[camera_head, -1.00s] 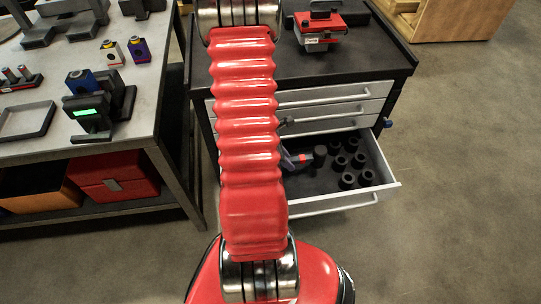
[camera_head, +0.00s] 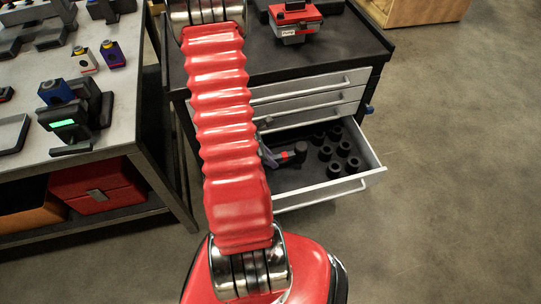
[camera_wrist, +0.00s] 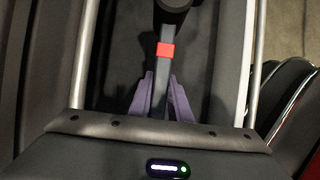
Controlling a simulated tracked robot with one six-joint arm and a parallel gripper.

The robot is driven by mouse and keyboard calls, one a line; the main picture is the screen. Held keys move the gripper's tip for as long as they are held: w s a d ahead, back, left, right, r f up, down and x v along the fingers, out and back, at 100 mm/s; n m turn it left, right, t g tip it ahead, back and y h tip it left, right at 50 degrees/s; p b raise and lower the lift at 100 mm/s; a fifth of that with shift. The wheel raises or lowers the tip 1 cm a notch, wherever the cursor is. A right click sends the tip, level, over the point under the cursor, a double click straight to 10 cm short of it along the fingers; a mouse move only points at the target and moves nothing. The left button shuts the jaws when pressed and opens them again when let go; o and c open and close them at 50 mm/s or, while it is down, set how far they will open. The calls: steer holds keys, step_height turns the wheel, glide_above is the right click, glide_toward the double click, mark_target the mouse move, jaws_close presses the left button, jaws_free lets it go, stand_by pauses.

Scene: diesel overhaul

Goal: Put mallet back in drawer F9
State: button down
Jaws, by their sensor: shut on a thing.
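The mallet has a black head (camera_head: 301,150), a dark handle and a red band. In the wrist view its handle (camera_wrist: 161,78) runs up the picture, with the red band below the black head. My gripper (camera_wrist: 161,80) has purple fingers shut on the handle; in the head view the gripper (camera_head: 268,157) is partly behind my red arm. The mallet is over the left part of an open drawer (camera_head: 290,181). I cannot tell if it touches the floor of the drawer. No drawer label is readable.
Several black cylinders (camera_head: 343,166) stand in the right part of the drawer. Shut drawers (camera_head: 318,98) are above it, and a red case (camera_head: 296,22) sits on the cabinet top. A workbench (camera_head: 110,112) stands at the left. Floor at the right is clear.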

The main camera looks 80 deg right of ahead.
steer(key=shift+f, duration=2.25)
steer(key=shift+f, duration=0.35)
steer(key=shift+d+f, duration=0.1)
steer(key=shift+f, duration=0.25)
steer(key=shift+f, duration=0.35)
steer(key=c, duration=1.6)
jaws_free()
steer(key=shift+o, duration=0.2)
steer(key=shift+v, duration=6.85)
